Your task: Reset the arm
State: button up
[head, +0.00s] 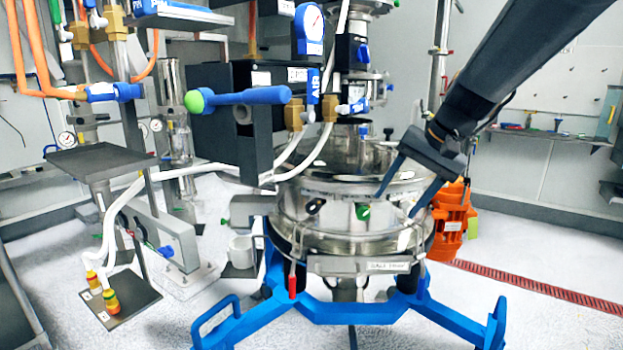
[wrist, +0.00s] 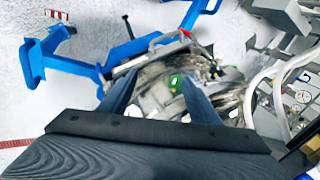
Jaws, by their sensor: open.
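My gripper (head: 396,200) is open at the end of my arm, which reaches in from the upper right in the head view. Its two fingers point down and left in front of the round steel sifter (head: 330,225). Nothing is between the fingers that I can see as held. In the wrist view my gripper (wrist: 160,95) shows its two fingers apart, with the sifter's green knob (wrist: 175,83) in the gap behind them. The green knob (head: 362,212) sits on the sifter's front, left of the fingers in the head view. I cannot tell whether the fingers touch the sifter.
The sifter stands on a blue wheeled frame (head: 352,308). A blue lever with a green end (head: 240,98) sticks out at the upper left, by a black box. An orange motor (head: 452,215) is at the sifter's right. White hoses run left. Floor is open at the lower right.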

jog(key=s+f+n+g+h, duration=0.1)
jog(key=s+f+n+h, duration=0.1)
jog(key=s+f, duration=0.7)
jog(key=s+f+n+g+h, duration=0.2)
jog(key=s+f, duration=0.7)
jog(key=s, duration=0.5)
jog(key=shift+s+f+n, duration=0.25)
jog(key=shift+s+n, duration=0.15)
jog(key=shift+n, duration=0.2)
